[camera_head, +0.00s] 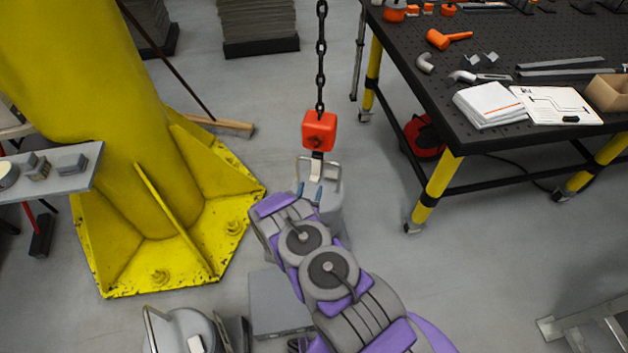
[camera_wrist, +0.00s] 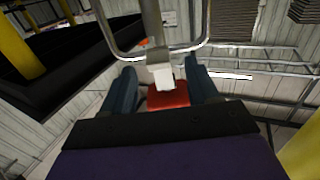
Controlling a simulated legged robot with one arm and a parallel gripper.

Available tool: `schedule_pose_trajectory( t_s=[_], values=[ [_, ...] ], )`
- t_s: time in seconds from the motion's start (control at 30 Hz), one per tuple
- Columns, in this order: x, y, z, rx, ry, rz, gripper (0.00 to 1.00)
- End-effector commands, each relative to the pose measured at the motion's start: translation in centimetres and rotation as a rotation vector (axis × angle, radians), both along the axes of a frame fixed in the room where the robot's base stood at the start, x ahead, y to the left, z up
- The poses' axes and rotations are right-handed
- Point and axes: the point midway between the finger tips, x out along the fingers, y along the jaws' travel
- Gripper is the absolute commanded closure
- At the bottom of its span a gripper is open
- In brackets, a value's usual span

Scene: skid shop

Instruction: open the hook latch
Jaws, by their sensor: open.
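The red-orange hook block (camera_head: 319,131) hangs on a dark chain. Below it is a pale piece (camera_head: 316,169), which looks like the hook latch, though the hook's shape is hard to make out. My gripper (camera_head: 309,190) is just below it, its two blue-grey fingers apart. In the wrist view, my gripper (camera_wrist: 163,78) has a finger on either side of a small pale piece (camera_wrist: 165,78), with the red block (camera_wrist: 168,97) behind. I cannot tell whether the fingers touch it. A grey metal bail (camera_wrist: 190,50) crosses close to the fingertips.
A grey load with the bail (camera_head: 333,172) hangs or stands by the hook, partly hidden by my arm. A yellow column (camera_head: 110,90) stands left. A black workbench (camera_head: 500,60) with tools is right. Floor between them is mostly clear.

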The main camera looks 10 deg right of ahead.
Motion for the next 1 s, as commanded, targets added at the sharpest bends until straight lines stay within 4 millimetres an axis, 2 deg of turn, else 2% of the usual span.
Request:
schedule_pose_trajectory(
  t_s=[0.1,0.33,0.5,0.77,1.0],
  values=[
    [2.1,-1.2,-0.1,0.002,-0.004,-0.005,0.4],
    [4.8,-2.4,-0.1,0.002,-0.001,-0.003,0.4],
    [5.5,-2.5,0.0,0.0,-0.001,-0.001,0.4],
    [5.5,-2.5,0.0,-0.001,0.0,-0.001,0.4],
    [5.5,-2.6,0.0,-0.001,0.0,-0.001,0.63]
  ],
)
